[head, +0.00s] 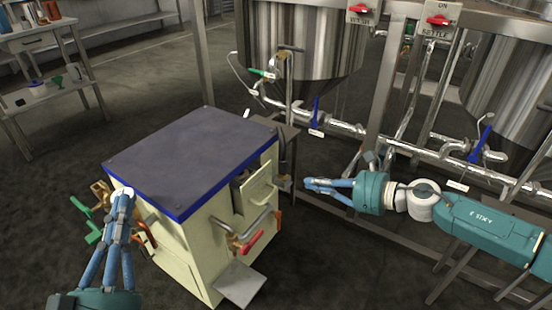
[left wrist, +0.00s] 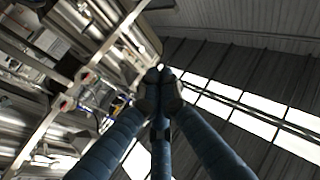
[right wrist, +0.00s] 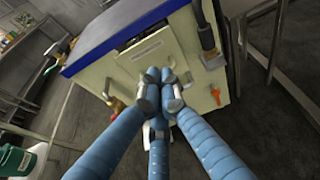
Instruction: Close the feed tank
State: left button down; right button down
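No label reading "feed" is legible, so I cannot tell which vessel is the feed tank. A cream cabinet (head: 180,240) with a dark blue-edged lid (head: 190,150) stands in the middle, its lid lying flat. A red-handled valve (head: 251,243) is on its front; a green handle (head: 88,233) is on its left. Steel tanks (head: 310,40) (head: 510,90) stand behind, with blue-handled valves (head: 316,112) (head: 481,138) below. My left gripper (head: 124,192) is shut and empty by the cabinet's left edge. My right gripper (head: 308,184) is shut and empty, right of the cabinet, apart from it.
Red switches labelled "WASH" (head: 361,10) and "KETTLE" (head: 437,20) are on the steel frame (head: 378,95). Pipes (head: 345,127) run along below the tanks. A side table with small items (head: 35,45) stands far left. The floor at left is clear.

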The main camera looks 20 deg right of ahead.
send_near(264, 168)
jog(key=w+a+f, duration=0.1)
jog(key=w, duration=0.1)
jog(key=w+a+f, duration=0.1)
jog(key=a+f, duration=0.1)
jog(key=shift+w+f, duration=0.25)
jog(key=shift+w, duration=0.1)
pick_arm(q)
jog(key=shift+f+y, duration=0.3)
jog(key=shift+f, duration=0.35)
pick_arm(e)
jog(key=shift+w+a, duration=0.4)
jog(key=shift+w, duration=0.15)
